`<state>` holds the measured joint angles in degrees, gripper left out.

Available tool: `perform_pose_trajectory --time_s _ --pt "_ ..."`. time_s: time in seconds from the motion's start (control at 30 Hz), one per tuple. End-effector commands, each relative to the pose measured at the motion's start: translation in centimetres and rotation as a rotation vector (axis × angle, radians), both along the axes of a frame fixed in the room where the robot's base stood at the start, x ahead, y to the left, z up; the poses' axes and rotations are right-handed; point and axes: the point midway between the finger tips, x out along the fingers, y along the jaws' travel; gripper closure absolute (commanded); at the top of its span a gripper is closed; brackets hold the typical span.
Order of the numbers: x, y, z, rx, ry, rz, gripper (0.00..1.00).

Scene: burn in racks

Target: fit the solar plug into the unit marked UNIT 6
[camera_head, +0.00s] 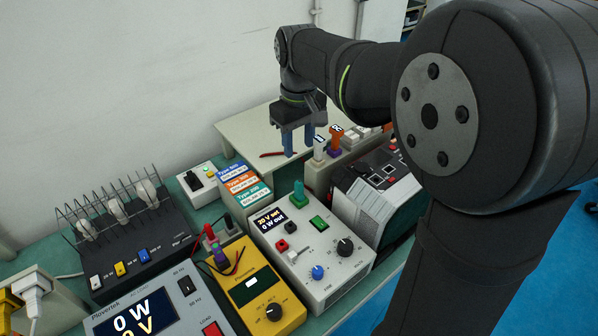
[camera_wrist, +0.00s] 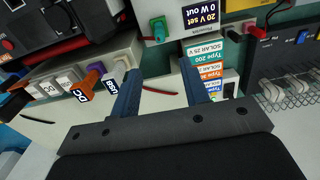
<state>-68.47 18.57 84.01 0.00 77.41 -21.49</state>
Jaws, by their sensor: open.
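My gripper (camera_head: 298,143) is open and empty, with its blue fingers pointing down over the back of the bench. In the wrist view the fingers (camera_wrist: 161,76) stand apart with nothing between them. A green plug-like piece (camera_head: 299,194) stands upright on the white supply (camera_head: 330,258), whose display reads 20 V set, 0 W out; it also shows in the wrist view (camera_wrist: 158,29). I cannot confirm that it is the solar plug. No UNIT 6 marking is readable. The label stack (camera_wrist: 205,62) shows Type 200, SOLAR 25 V.
The pale board (camera_head: 245,132) behind is mostly clear.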

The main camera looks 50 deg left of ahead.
Motion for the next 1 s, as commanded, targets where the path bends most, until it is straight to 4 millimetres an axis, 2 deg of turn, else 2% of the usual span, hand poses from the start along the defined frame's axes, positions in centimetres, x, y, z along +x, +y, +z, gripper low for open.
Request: perform_pose_trajectory --time_s 0.3,0.6,0.8,1.0 --pt "0.0 -0.1 -6.6 -0.005 0.002 0.001 0.58" --pt "0.0 -0.1 -12.1 -0.004 0.002 0.001 0.58" --pt "0.0 -0.1 -14.2 -0.002 0.001 0.001 0.58" --pt "0.0 0.0 -14.8 0.001 0.0 0.001 0.58"
